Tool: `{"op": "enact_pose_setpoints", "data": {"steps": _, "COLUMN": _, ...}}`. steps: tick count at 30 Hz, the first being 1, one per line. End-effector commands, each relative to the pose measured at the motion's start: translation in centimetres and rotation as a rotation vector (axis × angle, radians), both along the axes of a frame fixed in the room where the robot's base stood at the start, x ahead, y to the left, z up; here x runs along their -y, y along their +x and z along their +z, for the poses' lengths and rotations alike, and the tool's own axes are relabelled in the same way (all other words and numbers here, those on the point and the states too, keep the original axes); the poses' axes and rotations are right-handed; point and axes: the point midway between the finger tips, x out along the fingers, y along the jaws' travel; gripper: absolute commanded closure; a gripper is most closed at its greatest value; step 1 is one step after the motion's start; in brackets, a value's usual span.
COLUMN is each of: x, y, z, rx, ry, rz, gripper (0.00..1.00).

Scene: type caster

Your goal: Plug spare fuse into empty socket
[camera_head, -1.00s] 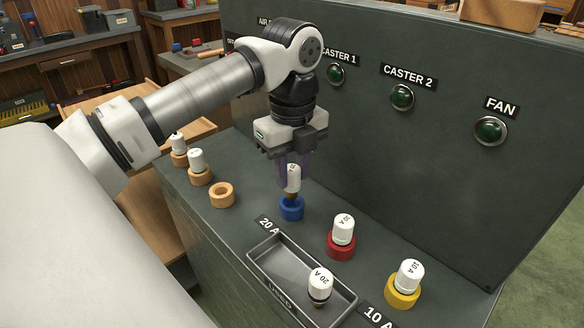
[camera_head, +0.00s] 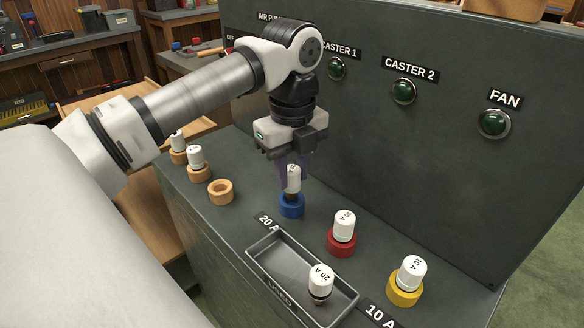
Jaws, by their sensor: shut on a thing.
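My gripper (camera_head: 293,170) points straight down, with its fingers shut on a white fuse (camera_head: 292,180). The fuse is upright, and its dark lower end is at the mouth of the blue socket (camera_head: 292,206). I cannot tell how deep it sits in the socket. An orange-tan socket (camera_head: 221,192) to the left is empty. The blue socket stands by the 20 A label (camera_head: 268,220).
A USED tray (camera_head: 262,247) in front holds a 20 A fuse (camera_head: 320,281). Fuses stand in the red socket (camera_head: 341,243) and yellow socket (camera_head: 403,292) at right, and in two tan holders at left (camera_head: 196,158). A panel with green lamps (camera_head: 403,91) rises behind.

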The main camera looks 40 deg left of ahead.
Motion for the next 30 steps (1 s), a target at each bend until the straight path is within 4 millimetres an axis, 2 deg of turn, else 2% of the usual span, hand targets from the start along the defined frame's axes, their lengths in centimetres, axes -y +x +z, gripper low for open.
{"op": "enact_pose_setpoints", "data": {"steps": 28, "x": 0.0, "y": 0.0, "z": -2.5, "rx": -0.001, "ry": 0.000, "rz": 0.000, "gripper": 0.94}}
{"op": "enact_pose_setpoints", "data": {"steps": 29, "x": 0.0, "y": 0.0, "z": -2.3, "rx": -0.001, "ry": 0.000, "rz": 0.000, "gripper": 0.68}}
{"op": "enact_pose_setpoints", "data": {"steps": 30, "x": 0.0, "y": 0.0, "z": -2.3, "rx": -0.001, "ry": 0.000, "rz": 0.000, "gripper": 0.63}}
